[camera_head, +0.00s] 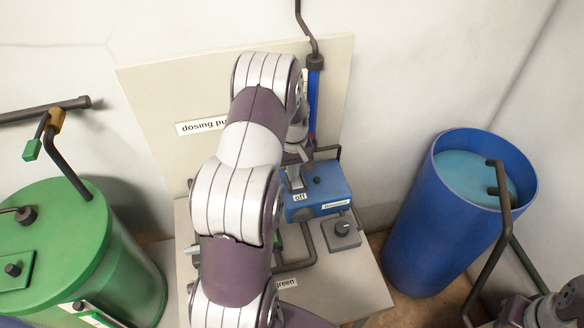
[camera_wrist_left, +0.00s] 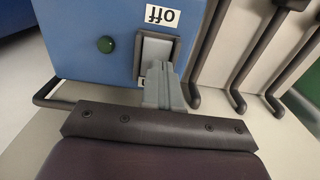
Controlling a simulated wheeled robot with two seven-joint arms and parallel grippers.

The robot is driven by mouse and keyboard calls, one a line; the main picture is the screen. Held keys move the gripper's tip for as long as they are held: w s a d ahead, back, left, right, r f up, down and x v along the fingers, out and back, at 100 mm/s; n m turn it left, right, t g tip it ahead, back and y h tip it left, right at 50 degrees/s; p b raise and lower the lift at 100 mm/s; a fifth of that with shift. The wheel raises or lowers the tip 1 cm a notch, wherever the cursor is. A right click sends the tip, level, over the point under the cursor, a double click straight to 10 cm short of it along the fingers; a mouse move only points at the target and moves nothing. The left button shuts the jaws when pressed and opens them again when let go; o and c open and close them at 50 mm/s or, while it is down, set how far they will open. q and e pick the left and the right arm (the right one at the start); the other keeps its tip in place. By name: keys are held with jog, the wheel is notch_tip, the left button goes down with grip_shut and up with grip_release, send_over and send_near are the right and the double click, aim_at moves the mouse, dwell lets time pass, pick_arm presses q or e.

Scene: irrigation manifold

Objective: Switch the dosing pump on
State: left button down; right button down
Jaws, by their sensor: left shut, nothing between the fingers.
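The dosing pump (camera_head: 318,190) is a blue box on a pale bench, with a white "off" label (camera_head: 299,197) and a small green button or lamp (camera_head: 317,180) on top. In the left wrist view, the pump (camera_wrist_left: 85,40) fills the upper left, with the "off" label (camera_wrist_left: 161,16), the green round part (camera_wrist_left: 105,44) and a light rocker switch in a dark frame (camera_wrist_left: 155,50). My left gripper (camera_wrist_left: 160,75) is shut and empty, its fingertips at the lower part of the switch; I cannot tell if they touch. In the head view the left gripper (camera_head: 294,178) is partly hidden by my arm.
A blue barrel (camera_head: 425,240) stands right, a green tank (camera_head: 70,250) left. A backboard (camera_head: 160,100) rises behind the bench.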

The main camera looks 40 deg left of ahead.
pick_arm(q)
jog(key=shift+w+a+r+p, duration=0.1)
jog(key=shift+r+p, duration=0.2)
notch_tip(320, 180, up, 3)
jog(key=p, duration=0.2)
jog(key=shift+r+p, duration=0.2)
jog(key=shift+p, duration=0.2)
notch_tip(320, 180, up, 20)
jog(key=p, duration=0.6)
